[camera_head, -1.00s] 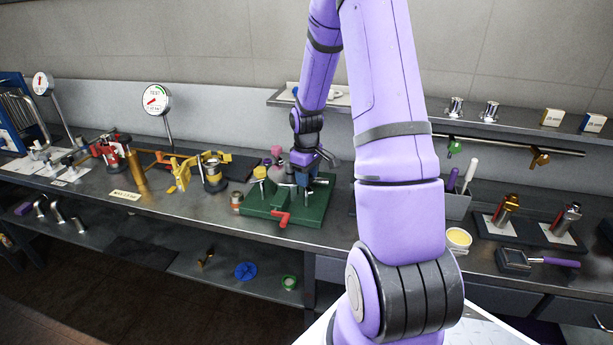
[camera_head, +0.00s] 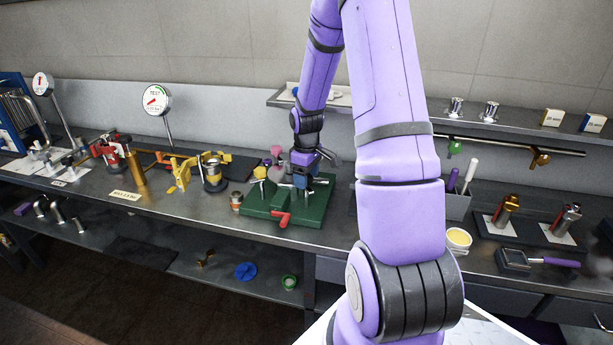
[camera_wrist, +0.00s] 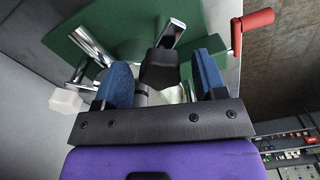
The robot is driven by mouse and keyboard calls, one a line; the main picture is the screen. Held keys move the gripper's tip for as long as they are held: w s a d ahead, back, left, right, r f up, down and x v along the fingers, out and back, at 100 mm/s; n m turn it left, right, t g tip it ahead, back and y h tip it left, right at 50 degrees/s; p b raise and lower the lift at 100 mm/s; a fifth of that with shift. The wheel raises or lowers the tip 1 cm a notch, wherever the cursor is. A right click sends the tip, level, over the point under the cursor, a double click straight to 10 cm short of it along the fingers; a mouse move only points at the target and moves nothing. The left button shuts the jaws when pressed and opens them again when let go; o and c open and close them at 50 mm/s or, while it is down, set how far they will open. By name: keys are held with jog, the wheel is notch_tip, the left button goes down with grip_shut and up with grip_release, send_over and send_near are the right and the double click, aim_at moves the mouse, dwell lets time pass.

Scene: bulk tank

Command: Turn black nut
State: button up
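The black nut (camera_wrist: 158,70) shows in the wrist view between the two blue fingers of my gripper (camera_wrist: 162,80). It sits over the green base (camera_wrist: 110,40), among shiny metal rods. Narrow gaps show between the nut and both fingers, so the gripper looks open around it, not clamped. In the head view my gripper (camera_head: 304,175) is low over the green base (camera_head: 300,210) on the bench. There the nut is hidden or too small to make out.
A red crank handle (camera_head: 282,218) sticks out at the base's front edge; metal rods stand close around the fingers. Brass fittings (camera_head: 212,175) stand to the left. A grey bin (camera_head: 455,205) with tools and a yellow-topped cup (camera_head: 458,239) are to the right.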

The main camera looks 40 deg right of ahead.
jog(key=shift+r, duration=0.1)
notch_tip(320, 180, up, 11)
jog(key=shift+f, duration=0.2)
dwell(0.8)
jog(key=s+a+r+m+t+h, duration=0.1)
jog(key=s+a+r, duration=0.2)
jog(key=a+r, duration=0.4)
jog(key=s+a+r+m+t, duration=0.1)
jog(key=s+a+r, duration=0.2)
jog(key=a+r, duration=0.4)
jog(key=s+a+r+t, duration=0.1)
jog(key=s+a+r, duration=0.2)
jog(key=s+a, duration=0.2)
jog(key=s+a+r+m+t+y, duration=0.1)
jog(key=s+a, duration=0.4)
jog(key=s, duration=0.6)
notch_tip(320, 180, up, 2)
jog(key=shift+a+t, duration=0.25)
jog(key=shift+t, duration=0.45)
